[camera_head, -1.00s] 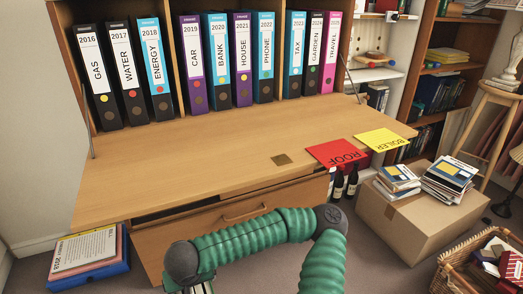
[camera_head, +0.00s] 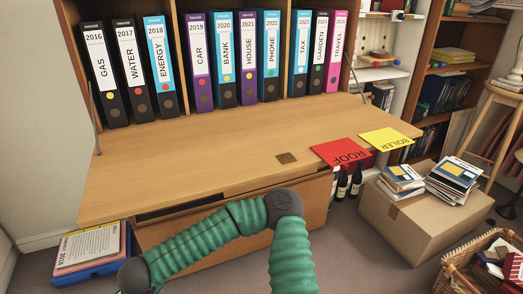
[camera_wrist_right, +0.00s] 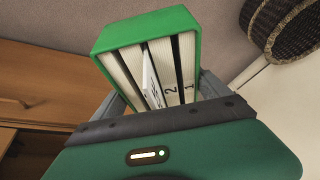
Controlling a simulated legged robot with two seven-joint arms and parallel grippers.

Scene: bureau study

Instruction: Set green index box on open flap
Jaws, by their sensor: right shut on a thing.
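The green index box (camera_wrist_right: 145,30) fills the middle of the right wrist view, its open side showing cream card blocks, dark gaps and tabs marked 1 and 2. My right gripper (camera_wrist_right: 163,97) is shut on it, with a grey finger on either side. The open flap (camera_head: 210,165) is a wide wooden desk surface in the head view, with a small dark square plate near its front edge. My green-sleeved right arm crosses in front of the flap's front. Its gripper and the box are below the head view. My left gripper is not in view.
Labelled binders (camera_head: 157,70) line the flap's back. A red ROOF sheet (camera_head: 341,152) and a yellow BOILER sheet (camera_head: 388,139) lie at its right end. The flap's left and middle are clear. A carton (camera_head: 410,225) with books stands to the right.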

